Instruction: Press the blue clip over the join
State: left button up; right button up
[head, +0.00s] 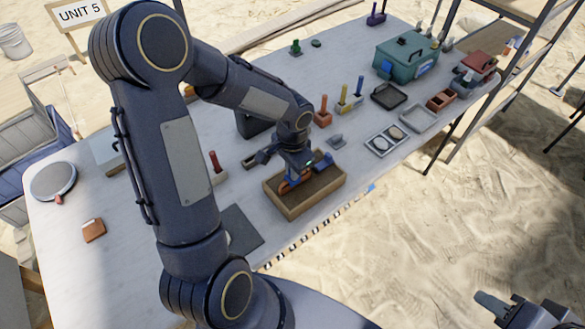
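A wooden-rimmed tray (294,211) with a brown bed stands near the table's front edge. Orange-brown pieces (290,185) lie in it under my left gripper (299,174). The gripper points down into the tray, and its fingertips are partly hidden. A small blue part (320,158) shows at the tray's back right, beside the gripper; I cannot tell whether it is the clip. The join is hidden, and I cannot tell whether the fingers hold anything. My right gripper (492,305) is at the bottom right, off the table, partly cut off by the frame.
A teal box (406,56) stands at the back right. Upright coloured tools (343,98), a black tray (388,96) and a two-part tray (386,140) stand behind and right of the wooden tray. A round scale (53,181) and brown block (94,230) are at left.

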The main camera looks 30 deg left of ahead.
pick_arm(q)
jog(key=o, duration=0.5)
notch_tip(320, 180, up, 7)
jog(key=shift+f, duration=0.15)
jog(key=shift+r, duration=0.6)
jog(key=shift+s+r, duration=0.1)
jog(key=shift+r, duration=0.05)
jog(key=s+d+r+n+t+h, duration=0.2)
jog(key=s+r+n, duration=0.1)
jog(key=s, duration=0.5)
jog(key=s+d+r+n+t+h, duration=0.1)
jog(key=s+d+r+n+t, duration=0.1)
jog(key=s+r, duration=0.3)
jog(key=s+n+t, duration=0.1)
jog(key=s, duration=0.2)
jog(key=shift+s+t+h, duration=0.3)
jog(key=shift+s+h, duration=0.05)
jog(key=shift+h, duration=0.05)
